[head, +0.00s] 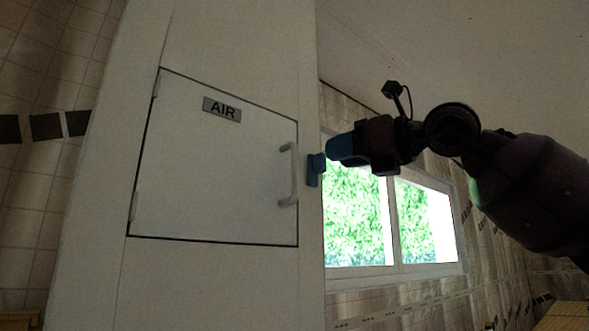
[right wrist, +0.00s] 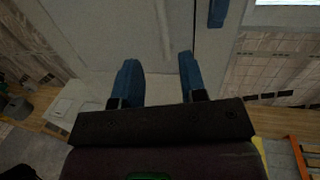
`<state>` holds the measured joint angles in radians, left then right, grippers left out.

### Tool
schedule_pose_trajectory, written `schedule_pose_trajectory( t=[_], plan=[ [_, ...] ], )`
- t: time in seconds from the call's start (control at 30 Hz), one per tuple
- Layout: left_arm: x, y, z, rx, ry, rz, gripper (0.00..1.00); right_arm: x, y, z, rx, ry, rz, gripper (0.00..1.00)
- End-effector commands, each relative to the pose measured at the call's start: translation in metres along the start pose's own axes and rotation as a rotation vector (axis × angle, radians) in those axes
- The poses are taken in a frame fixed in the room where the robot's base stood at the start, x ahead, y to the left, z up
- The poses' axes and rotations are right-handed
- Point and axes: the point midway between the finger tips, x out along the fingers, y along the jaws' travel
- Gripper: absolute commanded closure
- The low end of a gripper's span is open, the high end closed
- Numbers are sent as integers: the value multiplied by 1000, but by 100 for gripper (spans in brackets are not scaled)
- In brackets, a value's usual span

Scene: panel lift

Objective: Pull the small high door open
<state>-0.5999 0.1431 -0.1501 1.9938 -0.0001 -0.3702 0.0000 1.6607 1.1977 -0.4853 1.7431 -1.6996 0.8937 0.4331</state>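The small door (head: 215,160) is a white panel with an AIR label, set in a tall white cabinet front. It looks shut, with a thin dark seam around it. Its pale vertical bar handle (head: 289,174) is near the right edge. My right gripper (head: 335,150) is right of the handle in the head view, apart from it. In the right wrist view my right gripper (right wrist: 158,72) has its two blue fingers wide apart and nothing between them; the handle (right wrist: 164,28) is ahead, lined up with the gap. My left gripper is in neither view.
A small blue piece (head: 315,168) is fixed on the cabinet face right of the handle, and also shows in the right wrist view (right wrist: 217,13). A bright window (head: 390,220) is behind my right arm. Below, an orange frame (right wrist: 299,158) stands on the floor.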

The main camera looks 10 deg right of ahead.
Motion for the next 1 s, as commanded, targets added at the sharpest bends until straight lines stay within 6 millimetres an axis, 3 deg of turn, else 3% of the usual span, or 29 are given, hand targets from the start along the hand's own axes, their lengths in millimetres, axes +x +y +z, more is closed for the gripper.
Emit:
schedule_pose_trajectory(
  t=[0.27,0.7,1.0],
  plan=[
    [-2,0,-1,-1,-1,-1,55,13,-2,-4,35,31,-14,61],
    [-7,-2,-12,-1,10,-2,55,83,-2,-6,35,30,-13,61],
    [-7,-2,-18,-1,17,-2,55,107,-3,-8,34,29,-14,61]
  ],
)
